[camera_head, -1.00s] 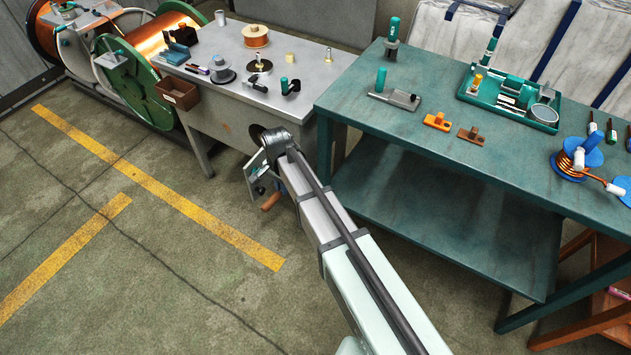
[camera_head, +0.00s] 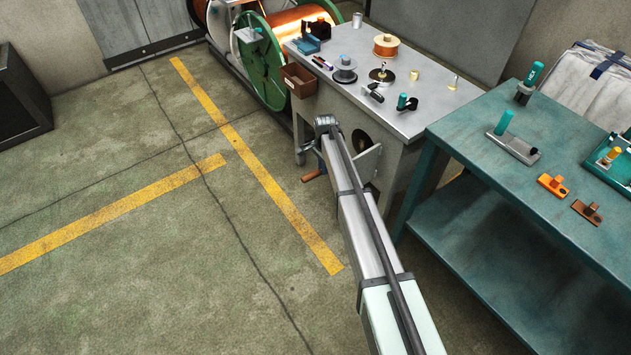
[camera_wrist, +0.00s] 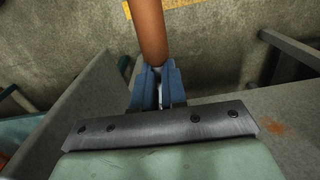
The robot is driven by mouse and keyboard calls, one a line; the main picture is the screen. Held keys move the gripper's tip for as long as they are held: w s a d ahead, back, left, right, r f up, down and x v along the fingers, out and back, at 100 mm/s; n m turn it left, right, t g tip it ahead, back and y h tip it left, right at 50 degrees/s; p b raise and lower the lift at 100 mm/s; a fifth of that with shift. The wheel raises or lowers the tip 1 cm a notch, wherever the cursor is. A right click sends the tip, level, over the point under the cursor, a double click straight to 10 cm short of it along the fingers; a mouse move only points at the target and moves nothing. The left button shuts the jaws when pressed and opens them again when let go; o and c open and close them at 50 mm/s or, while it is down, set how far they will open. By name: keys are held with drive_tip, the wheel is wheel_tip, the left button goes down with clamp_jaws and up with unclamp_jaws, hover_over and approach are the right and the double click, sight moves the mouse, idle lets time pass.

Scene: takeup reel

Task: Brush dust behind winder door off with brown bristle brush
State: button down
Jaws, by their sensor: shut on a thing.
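My gripper (camera_wrist: 157,88) is shut on a brown round handle (camera_wrist: 149,30), which I take to be the brush's; no bristles show. In the head view the handle (camera_head: 312,175) juts out left of my arm, before the grey winding bench (camera_head: 400,122). A grey plate (camera_head: 369,166), seemingly the winder door, stands out from the bench front, right of my arm. In the wrist view a grey panel (camera_wrist: 75,108) rises on the left. An orange-brown smudge (camera_wrist: 275,128) marks the grey surface on the right; I cannot tell whether it is dust.
A teal workbench (camera_head: 500,180) stands on the right, carrying a grey holder, an orange block and a brown block. A brown bin (camera_head: 299,80) hangs at the bench's left end beside a green reel (camera_head: 262,65).

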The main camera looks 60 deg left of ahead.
drive_tip(key=w, duration=1.1)
drive_tip(key=shift+w+a+f, duration=0.15)
drive_tip(key=shift+w, duration=0.15)
drive_tip(key=shift+w, duration=1.4)
drive_tip(key=shift+s, duration=0.4)
idle(1.2)
drive_tip(key=shift+w, duration=0.15)
drive_tip(key=shift+a, duration=0.1)
drive_tip(key=a, duration=0.4)
idle(0.8)
